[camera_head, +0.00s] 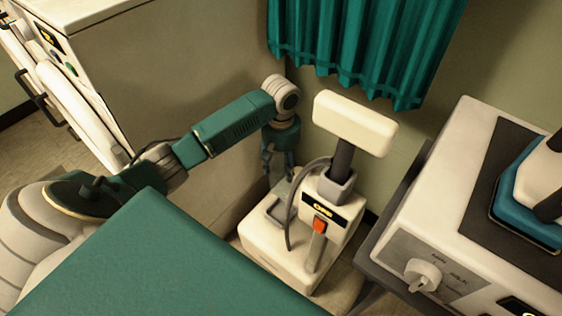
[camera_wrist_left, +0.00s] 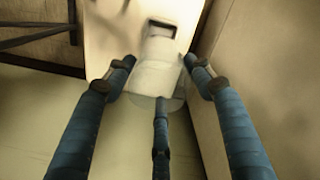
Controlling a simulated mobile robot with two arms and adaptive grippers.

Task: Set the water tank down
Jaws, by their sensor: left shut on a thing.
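My left gripper (camera_head: 281,163) points down beside the upright column of a cream machine (camera_head: 265,240), above the back left of its base. In the left wrist view its dark fingers (camera_wrist_left: 158,85) close around a pale, partly see-through body, which I take for the water tank (camera_wrist_left: 155,78). The tank's outline is blurred there. In the head view the tank is small and hard to make out under the fingers. I cannot tell whether it touches the base. My right gripper is out of view.
The machine has a padded top (camera_head: 355,122), an orange switch (camera_head: 320,226) and a dark hose (camera_head: 290,215). A beige cabinet side (camera_head: 170,60) stands close to its left. A bench device with a knob (camera_head: 423,275) stands to the right. A teal curtain (camera_head: 365,40) hangs behind.

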